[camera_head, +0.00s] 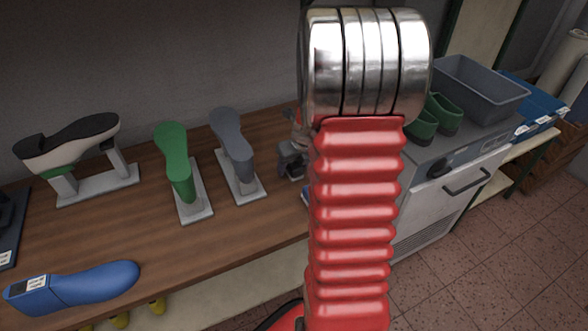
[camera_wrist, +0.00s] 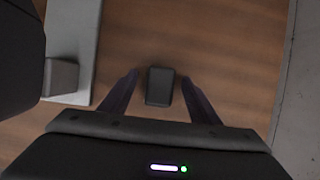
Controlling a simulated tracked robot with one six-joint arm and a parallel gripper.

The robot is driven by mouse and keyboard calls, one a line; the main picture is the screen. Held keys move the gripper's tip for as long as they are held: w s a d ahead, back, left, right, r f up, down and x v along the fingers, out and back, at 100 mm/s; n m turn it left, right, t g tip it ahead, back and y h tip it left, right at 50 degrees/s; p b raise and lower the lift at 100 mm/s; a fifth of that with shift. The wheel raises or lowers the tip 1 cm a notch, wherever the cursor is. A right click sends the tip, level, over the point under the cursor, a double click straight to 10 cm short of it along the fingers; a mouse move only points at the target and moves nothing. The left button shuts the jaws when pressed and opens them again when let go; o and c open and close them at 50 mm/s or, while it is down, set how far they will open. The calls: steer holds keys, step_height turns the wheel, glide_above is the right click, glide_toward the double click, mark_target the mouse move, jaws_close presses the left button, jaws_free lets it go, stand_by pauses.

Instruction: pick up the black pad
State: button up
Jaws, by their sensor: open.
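The black pad (camera_wrist: 159,87) is a small dark rounded block on the brown wooden bench in the wrist view. My gripper (camera_wrist: 160,77) is open, with one finger on each side of the pad and a gap on both sides. It does not hold the pad. How high the fingertips are above the bench is hard to tell. In the head view my red arm covers the middle of the picture, and I cannot make out the pad there.
A grey shoe last (camera_head: 232,135) on a pale base plate (camera_wrist: 68,55) stands close left of my gripper. Further left are a green last (camera_head: 175,160), a shoe on a stand (camera_head: 72,140) and a blue last (camera_head: 85,285). A grey cabinet (camera_head: 440,205) stands to the right.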

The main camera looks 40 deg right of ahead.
mark_target(294, 163)
steer(key=c, duration=1.2)
steer(key=shift+r, duration=0.1)
step_height(294, 163, up, 10)
steer(key=shift+f, duration=0.1)
stand_by(0.5)
steer(key=o, duration=0.6)
steer(key=c, duration=0.4)
steer(key=shift+c, duration=0.2)
